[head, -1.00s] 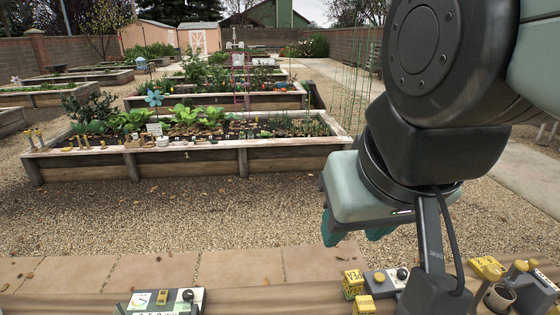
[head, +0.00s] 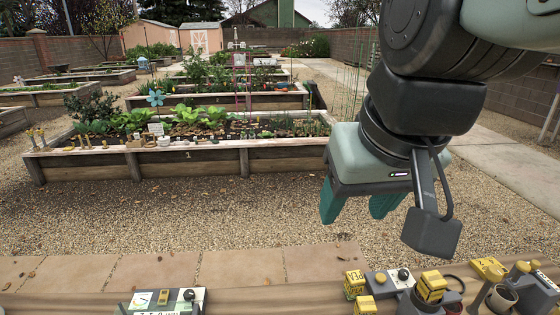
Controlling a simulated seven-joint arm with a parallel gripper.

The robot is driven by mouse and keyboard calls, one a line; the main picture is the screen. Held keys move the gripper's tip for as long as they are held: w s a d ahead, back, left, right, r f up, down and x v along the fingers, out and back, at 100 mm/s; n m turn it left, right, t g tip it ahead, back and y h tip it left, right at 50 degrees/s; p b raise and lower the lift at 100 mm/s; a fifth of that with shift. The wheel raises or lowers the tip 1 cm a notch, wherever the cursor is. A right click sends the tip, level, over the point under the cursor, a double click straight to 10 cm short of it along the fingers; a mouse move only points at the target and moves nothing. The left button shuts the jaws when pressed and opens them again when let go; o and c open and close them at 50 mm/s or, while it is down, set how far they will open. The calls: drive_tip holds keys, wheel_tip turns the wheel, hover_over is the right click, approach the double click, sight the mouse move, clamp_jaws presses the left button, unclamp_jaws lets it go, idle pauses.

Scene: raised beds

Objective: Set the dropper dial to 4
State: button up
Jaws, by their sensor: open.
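A second grey unit (head: 380,279) at the right has a dark knob (head: 404,275). I cannot tell which is the dropper dial, and no knob setting is readable. My gripper is apart from both.
Yellow lettered blocks (head: 354,284) stand around the right unit, one (head: 432,287) on a grey piece. Yellow-topped pegs and a cup (head: 502,297) stand at the far right. The wooden bench (head: 270,302) is bare between the two groups. Raised beds (head: 200,163) lie beyond the gravel.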

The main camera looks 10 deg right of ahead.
drive_tip(key=w+d+f+g, duration=0.1)
drive_tip(key=w+d, duration=0.2)
drive_tip(key=w, duration=0.3)
drive_tip(key=w+d+f+g, duration=0.1)
drive_tip(key=w+d+g, duration=0.1)
drive_tip(key=w+d, duration=0.3)
drive_tip(key=n+g+h, duration=0.2)
drive_tip(key=n+g, duration=0.1)
drive_tip(key=g, duration=0.3)
hover_over(404, 271)
drive_tip(key=w+a, duration=0.1)
drive_tip(key=w, duration=0.4)
wheel_tip(404, 271, down, 29)
drive_tip(key=x, duration=1.1)
drive_tip(key=shift+s+a+r, duration=0.1)
drive_tip(key=shift+s+a, duration=0.25)
drive_tip(key=shift+s, duration=0.05)
clamp_jaws()
drive_tip(key=shift+m, duration=0.3)
